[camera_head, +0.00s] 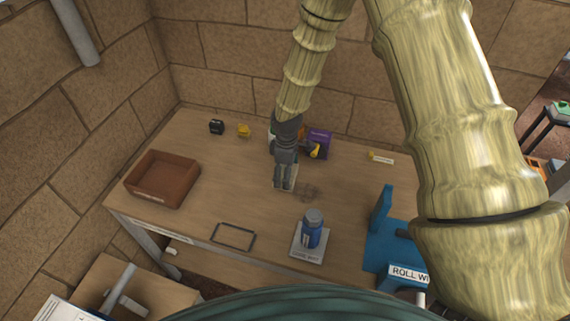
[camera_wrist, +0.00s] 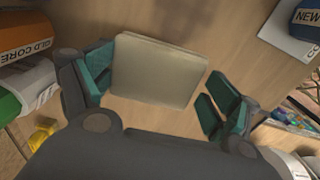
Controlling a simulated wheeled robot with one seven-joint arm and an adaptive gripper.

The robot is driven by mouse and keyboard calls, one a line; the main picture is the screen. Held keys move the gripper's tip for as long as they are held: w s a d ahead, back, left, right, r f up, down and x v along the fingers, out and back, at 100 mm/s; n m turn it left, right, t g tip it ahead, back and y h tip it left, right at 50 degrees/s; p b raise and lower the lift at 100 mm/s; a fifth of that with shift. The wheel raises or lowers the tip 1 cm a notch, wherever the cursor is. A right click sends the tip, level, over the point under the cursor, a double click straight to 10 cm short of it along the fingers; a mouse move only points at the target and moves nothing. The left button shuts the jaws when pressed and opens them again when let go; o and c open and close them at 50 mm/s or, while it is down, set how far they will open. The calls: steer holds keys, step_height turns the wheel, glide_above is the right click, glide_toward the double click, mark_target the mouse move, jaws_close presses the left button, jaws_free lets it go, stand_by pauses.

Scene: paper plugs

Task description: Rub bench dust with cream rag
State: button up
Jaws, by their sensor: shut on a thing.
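The cream rag (camera_wrist: 158,70) is a flat folded pad between the fingers of my gripper (camera_wrist: 160,88) in the wrist view. In the head view, my gripper (camera_head: 285,184) points down low over the wooden bench (camera_head: 235,205), with a pale edge of the rag showing at its fingertips. I cannot tell whether the rag touches the bench top. A faint brownish dust patch (camera_head: 308,192) lies on the bench just right of my gripper in the head view. The gripper hides part of the rag there.
A brown open tray (camera_head: 150,194) stands left, and a dark wire frame (camera_head: 233,247) lies in front. A blue roll stand (camera_head: 381,244) is right. A purple box (camera_head: 320,138) is behind my gripper.

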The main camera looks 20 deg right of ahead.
steer(key=shift+w+a+r+p, duration=0.15)
steer(key=shift+r+p, duration=0.35)
steer(key=shift+r, duration=0.4)
steer(key=shift+r+p, duration=0.65)
steer(key=shift+r, duration=0.4)
steer(key=shift+d, duration=0.2)
